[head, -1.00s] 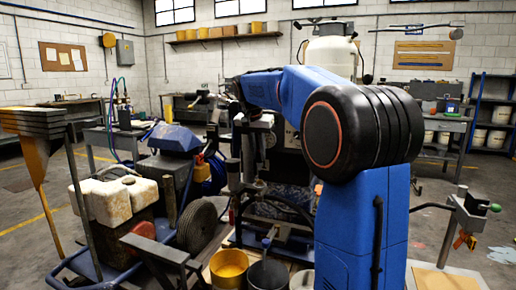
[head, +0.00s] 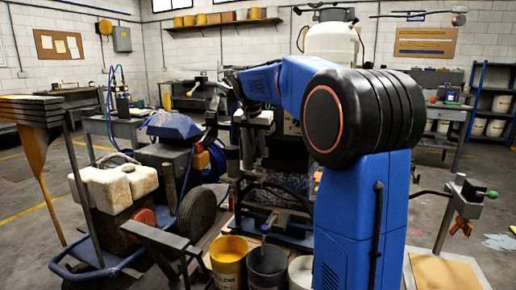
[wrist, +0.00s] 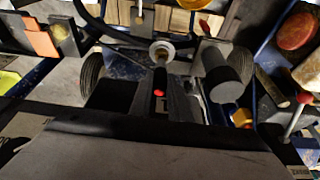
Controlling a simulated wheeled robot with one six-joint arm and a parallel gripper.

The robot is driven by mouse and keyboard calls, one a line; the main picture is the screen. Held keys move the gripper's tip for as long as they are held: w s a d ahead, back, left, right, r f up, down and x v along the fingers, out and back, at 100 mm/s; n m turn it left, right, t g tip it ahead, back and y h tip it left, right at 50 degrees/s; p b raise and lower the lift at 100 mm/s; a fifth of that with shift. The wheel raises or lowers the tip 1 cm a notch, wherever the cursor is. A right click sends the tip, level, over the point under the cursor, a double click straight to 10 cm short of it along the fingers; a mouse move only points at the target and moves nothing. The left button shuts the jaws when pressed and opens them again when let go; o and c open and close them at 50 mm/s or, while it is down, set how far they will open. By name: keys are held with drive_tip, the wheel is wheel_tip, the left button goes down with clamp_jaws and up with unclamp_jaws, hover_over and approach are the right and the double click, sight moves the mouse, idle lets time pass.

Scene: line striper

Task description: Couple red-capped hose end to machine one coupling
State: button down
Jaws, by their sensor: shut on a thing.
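My gripper (wrist: 159,104) is seen from behind in the wrist view, its dark fingers shut on a slim dark piece with a small red spot, the red-capped hose end (wrist: 159,93). Its hose is not clearly visible. Just beyond the red tip in the picture is a pale round fitting with a brass centre (wrist: 162,52), which looks like a coupling. I cannot tell whether they touch; a dark gap shows between them. In the head view, my blue arm reaches left toward the machines, and the held end is too small to make out.
A yellow bucket (head: 228,262) and a dark bucket (head: 268,265) stand low in front. A stand with a green knob (head: 491,194) is at right. Floor is open at far right.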

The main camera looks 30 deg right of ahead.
sight(258, 154)
drive_tip(key=shift+f, duration=1.55)
idle(1.7)
drive_tip(key=c, duration=1.3)
unclamp_jaws()
drive_tip(key=shift+f, duration=0.1)
drive_tip(key=shift+o, duration=0.2)
drive_tip(key=v, duration=0.7)
drive_tip(key=shift+s, duration=0.1)
